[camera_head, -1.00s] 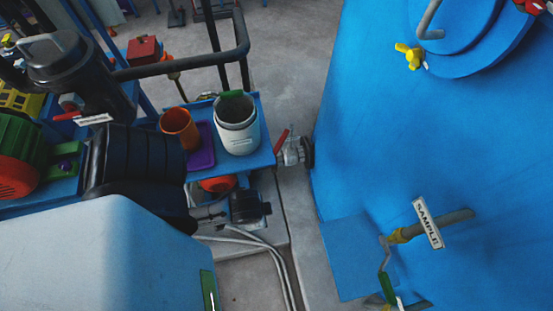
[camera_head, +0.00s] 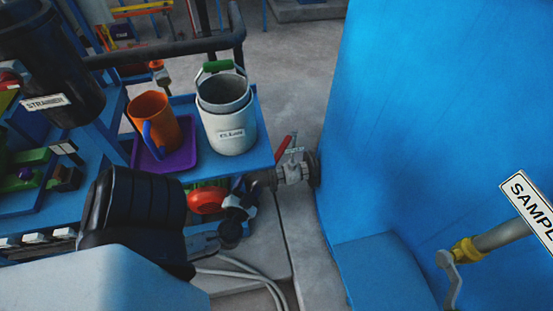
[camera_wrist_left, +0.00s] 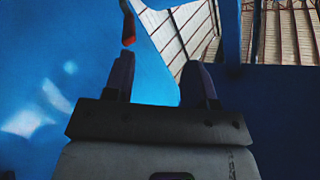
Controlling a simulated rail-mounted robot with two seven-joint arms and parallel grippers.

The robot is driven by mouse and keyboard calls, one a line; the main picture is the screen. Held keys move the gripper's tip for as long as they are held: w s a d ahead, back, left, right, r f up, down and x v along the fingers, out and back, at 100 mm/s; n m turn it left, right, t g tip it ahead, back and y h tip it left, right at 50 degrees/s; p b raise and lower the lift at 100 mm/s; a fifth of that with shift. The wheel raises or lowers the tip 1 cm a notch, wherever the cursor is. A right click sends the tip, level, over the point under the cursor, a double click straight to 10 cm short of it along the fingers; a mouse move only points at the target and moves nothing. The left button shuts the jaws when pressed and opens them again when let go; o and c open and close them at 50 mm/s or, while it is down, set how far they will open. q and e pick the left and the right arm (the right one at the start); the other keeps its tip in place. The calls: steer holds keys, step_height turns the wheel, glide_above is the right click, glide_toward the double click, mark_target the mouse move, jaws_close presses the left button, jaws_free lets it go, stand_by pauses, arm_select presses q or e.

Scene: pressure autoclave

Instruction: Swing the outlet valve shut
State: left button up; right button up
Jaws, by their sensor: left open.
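A grey valve (camera_head: 293,173) with a raised, slanted red lever (camera_head: 282,151) sits low at the left side of the blue vessel (camera_head: 400,120). A small tag hangs by it, too small to read; it appears to be the outlet valve. My left gripper (camera_head: 245,192) is below the blue bench's front edge, left of the valve and apart from the lever. In the left wrist view its open fingers (camera_wrist_left: 160,78) are empty, and a red lever end (camera_wrist_left: 128,24) shows just beyond the left finger. My right gripper is out of view.
The blue bench (camera_head: 262,150) holds a white bucket (camera_head: 228,130) with a green handle and an orange jug (camera_head: 152,118) on a purple tray (camera_head: 180,155). A sample valve (camera_head: 465,252) juts out at lower right. An orange-red round part (camera_head: 206,201) sits under the bench.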

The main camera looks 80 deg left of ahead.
mark_target(276, 157)
arm_select(q)
steer(key=w+a+n+t, duration=0.1)
steer(key=w+a, duration=0.1)
steer(key=w, duration=0.2)
steer(key=w+a+n+t+h, duration=0.1)
steer(key=w+a+n, duration=0.1)
steer(key=w+a, duration=0.1)
steer(key=w+a+n+t, duration=0.1)
steer(key=w+a, duration=0.2)
steer(key=w, duration=0.2)
steer(key=shift+a+r+n+h, duration=0.15)
steer(key=shift+r+n+h, duration=0.1)
steer(key=shift+n+h, duration=0.15)
stand_by(0.3)
jaws_close()
stand_by(0.4)
